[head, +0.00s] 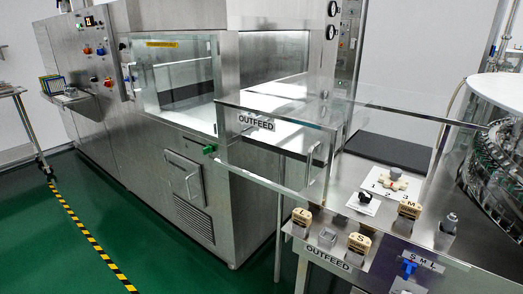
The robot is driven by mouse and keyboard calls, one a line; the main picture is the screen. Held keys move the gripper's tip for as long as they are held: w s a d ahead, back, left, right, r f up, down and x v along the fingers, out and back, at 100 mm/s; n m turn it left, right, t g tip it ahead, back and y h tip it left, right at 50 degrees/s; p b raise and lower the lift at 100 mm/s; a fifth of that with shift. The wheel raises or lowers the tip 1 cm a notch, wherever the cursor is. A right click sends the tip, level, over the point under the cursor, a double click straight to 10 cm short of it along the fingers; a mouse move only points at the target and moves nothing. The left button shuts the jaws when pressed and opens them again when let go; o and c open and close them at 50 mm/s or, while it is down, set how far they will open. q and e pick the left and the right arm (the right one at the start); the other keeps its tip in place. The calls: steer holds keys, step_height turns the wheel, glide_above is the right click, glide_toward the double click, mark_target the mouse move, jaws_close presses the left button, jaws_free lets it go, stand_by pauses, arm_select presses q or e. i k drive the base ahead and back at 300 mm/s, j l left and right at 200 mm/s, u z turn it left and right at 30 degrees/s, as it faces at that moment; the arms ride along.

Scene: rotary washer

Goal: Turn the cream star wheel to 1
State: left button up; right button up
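The cream star wheel (391,182) sits on a white plate (409,196) on the metal outfeed table at the right. A grey knob (396,172) stands on top of the wheel. Black numbers run along the plate's near edge; 1 and 2 can be read, at the left and middle. The wheel is small here, and I cannot tell which number it points to. Neither of my grippers is in view.
A black knob (365,196) on a small white plate is just left of the wheel. Tan lettered blocks (359,243) stand near the table's front. A clear guard panel (275,160) marked OUTFEED is at the left. A round glass-vial machine (500,155) is at far right.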

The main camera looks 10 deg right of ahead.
mark_target(394, 180)
steer(key=z, duration=1.4)
steer(key=i, duration=0.05)
